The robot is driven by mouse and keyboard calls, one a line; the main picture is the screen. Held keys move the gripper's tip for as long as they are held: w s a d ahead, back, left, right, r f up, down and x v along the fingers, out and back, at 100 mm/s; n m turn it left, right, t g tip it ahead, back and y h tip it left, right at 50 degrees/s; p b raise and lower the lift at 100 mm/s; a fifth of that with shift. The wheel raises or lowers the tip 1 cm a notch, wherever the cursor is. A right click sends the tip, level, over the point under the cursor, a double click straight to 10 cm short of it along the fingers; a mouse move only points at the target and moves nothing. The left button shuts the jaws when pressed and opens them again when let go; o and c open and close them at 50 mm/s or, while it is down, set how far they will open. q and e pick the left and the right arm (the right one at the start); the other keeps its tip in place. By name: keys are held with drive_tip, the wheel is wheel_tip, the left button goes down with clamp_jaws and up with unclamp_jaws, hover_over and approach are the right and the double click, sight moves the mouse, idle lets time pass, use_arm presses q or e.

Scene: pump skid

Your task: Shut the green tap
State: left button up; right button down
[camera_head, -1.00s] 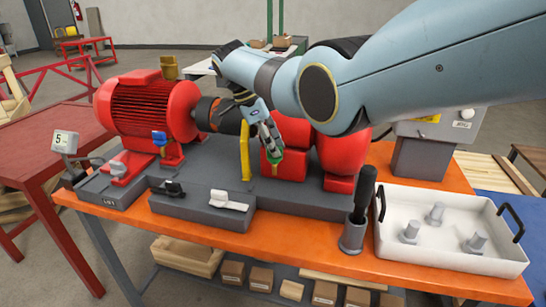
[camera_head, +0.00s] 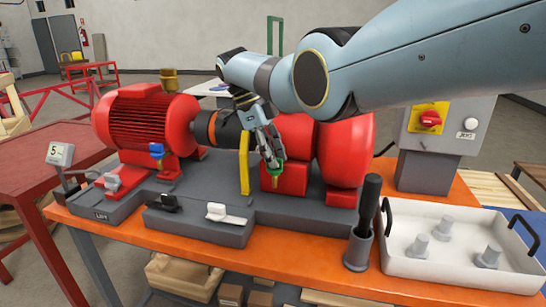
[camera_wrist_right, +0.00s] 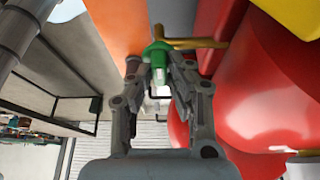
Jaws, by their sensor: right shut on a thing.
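The green tap (camera_head: 276,168) sits low on the front of the red pump, above the grey skid base. Its handle is mostly covered by my right gripper (camera_head: 270,152), which reaches down onto it from above. In the right wrist view the green tap (camera_wrist_right: 157,54) lies between the two fingertips of my right gripper (camera_wrist_right: 157,78), with a brass pipe (camera_wrist_right: 195,43) running right from it. The fingers are shut on the green handle. My left gripper is not in view.
A yellow guard (camera_head: 245,163) stands just left of the tap. The red pump (camera_head: 346,150) is close on the right. A dark-handled tool in a holder (camera_head: 358,248) and a white tray (camera_head: 400,262) stand at front right. A blue tap (camera_head: 157,151) is further left.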

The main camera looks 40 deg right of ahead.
drive_tip(key=c, duration=1.3)
unclamp_jaws()
drive_tip(key=shift+r, duration=0.1)
drive_tip(key=v, duration=0.7)
drive_tip(key=shift+w+r, duration=0.1)
